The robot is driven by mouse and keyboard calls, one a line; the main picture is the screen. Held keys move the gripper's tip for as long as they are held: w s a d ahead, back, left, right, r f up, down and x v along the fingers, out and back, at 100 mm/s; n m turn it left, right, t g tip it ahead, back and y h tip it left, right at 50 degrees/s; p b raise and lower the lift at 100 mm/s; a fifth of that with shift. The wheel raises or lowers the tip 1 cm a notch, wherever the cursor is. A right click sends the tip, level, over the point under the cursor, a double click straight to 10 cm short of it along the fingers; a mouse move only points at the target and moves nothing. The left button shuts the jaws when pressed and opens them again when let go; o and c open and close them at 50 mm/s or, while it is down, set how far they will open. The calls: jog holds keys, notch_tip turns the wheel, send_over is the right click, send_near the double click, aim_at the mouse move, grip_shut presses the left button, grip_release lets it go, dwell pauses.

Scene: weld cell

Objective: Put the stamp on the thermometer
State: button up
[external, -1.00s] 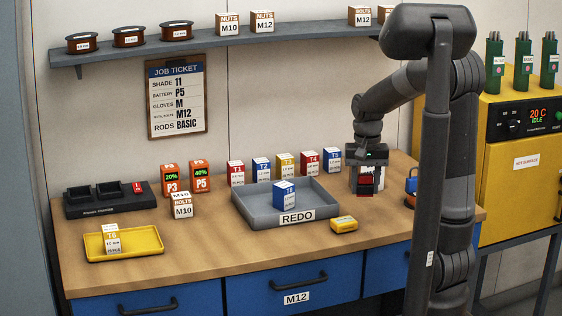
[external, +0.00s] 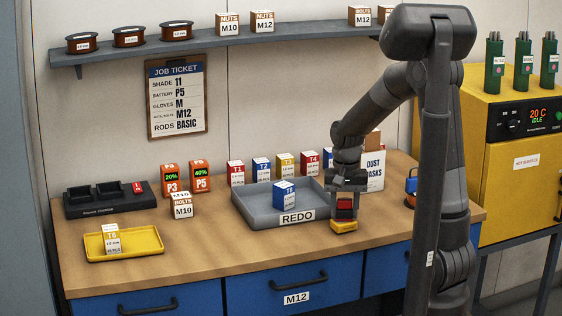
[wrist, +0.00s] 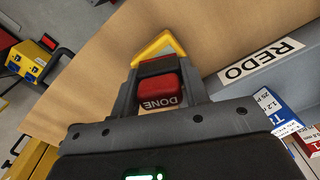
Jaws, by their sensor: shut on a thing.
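The stamp, a red block marked DONE with a dark base, is between my gripper's fingers; it shows in the external view (external: 344,205) and in the wrist view (wrist: 158,92). My gripper (external: 345,203) is shut on it, pointing down near the bench's front edge. The small yellow thing, apparently the thermometer (external: 344,226), lies on the bench directly below the stamp in the external view. Its yellow end (wrist: 151,47) shows beyond the stamp in the wrist view; the rest is hidden. I cannot tell whether stamp and thermometer touch.
The grey REDO tray (external: 296,216) is close to the left of my gripper, with a blue-and-white box (external: 284,195) in it. A dust masks box (external: 374,172) stands behind. Several small boxes line the tray's back.

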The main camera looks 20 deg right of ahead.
aim_at(346, 199)
jog(key=o, duration=1)
jog(key=shift+f, duration=0.1)
notch_tip(346, 199, up, 12)
jog(key=shift+f, duration=0.1)
jog(key=shift+s+r, duration=0.1)
jog(key=shift+r, duration=0.2)
jog(key=s+d+r+n+t, duration=0.1)
jog(key=s+d+t, duration=0.1)
jog(key=s, duration=0.3)
jog(key=s+d+r+n+t, duration=0.1)
jog(key=s+d+n, duration=0.1)
jog(key=s, duration=0.3)
jog(key=s+d+r+n+t, duration=0.1)
jog(key=s+d+t, duration=0.1)
jog(key=s, duration=0.4)
jog(key=shift+r+n+t, duration=0.15)
jog(key=shift+n+t, duration=0.15)
